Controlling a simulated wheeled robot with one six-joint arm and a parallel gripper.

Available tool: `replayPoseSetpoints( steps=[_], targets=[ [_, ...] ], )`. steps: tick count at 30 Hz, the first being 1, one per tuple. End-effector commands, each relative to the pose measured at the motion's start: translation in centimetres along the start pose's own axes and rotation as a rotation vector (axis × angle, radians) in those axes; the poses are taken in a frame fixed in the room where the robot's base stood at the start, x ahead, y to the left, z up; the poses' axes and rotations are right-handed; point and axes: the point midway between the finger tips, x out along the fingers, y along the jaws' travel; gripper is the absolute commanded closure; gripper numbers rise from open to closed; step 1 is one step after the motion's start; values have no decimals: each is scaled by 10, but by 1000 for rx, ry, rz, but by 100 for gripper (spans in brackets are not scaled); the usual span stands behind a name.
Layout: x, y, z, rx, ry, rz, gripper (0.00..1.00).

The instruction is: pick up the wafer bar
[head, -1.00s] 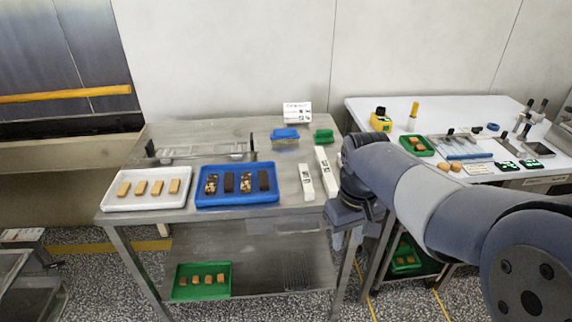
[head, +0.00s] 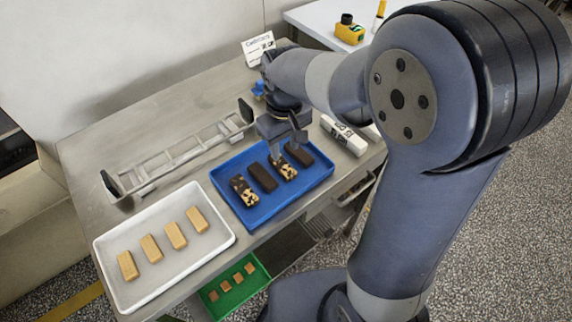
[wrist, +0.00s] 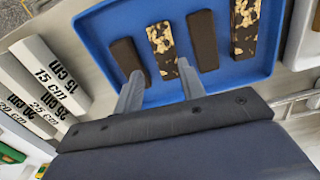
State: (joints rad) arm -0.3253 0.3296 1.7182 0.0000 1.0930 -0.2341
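A blue tray (head: 222,184) holds several bars in a row: two plain dark brown bars (head: 262,177) and two dark bars speckled with pale pieces (head: 244,190). A white tray (head: 112,240) to its left holds several tan bars (head: 176,235). No label shows which is the wafer bar. My gripper (head: 285,148) is over the blue tray, pointing down. In the wrist view my gripper (wrist: 160,70) is open, its fingers spread on either side of the near end of a speckled bar (wrist: 162,42). Whether the fingertips touch the bar or hover above it, I cannot tell.
A clear rack (head: 180,155) with dark end plates lies behind the trays. White length-marked blocks (head: 344,135) lie right of the blue tray; a white sign (head: 258,47) stands behind. A green tray (head: 235,288) with tan pieces is on the lower shelf. The back-left tabletop is clear.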

Motion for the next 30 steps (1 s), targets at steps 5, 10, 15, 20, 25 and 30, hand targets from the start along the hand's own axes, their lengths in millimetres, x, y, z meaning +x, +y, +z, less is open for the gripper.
replayPoseSetpoints(
  steps=[5, 10, 15, 20, 25, 30],
  targets=[
    [19, -1, 1, 0, -7, -1, 62],
    [44, -2, 1, 0, -5, -1, 62],
    [52, -2, 0, 0, -1, 0, 62],
    [52, -2, 0, 0, -1, 0, 62],
    [52, -2, 0, 0, -1, 0, 76],
    [51, -2, 0, 0, -1, 0, 86]
  ],
)
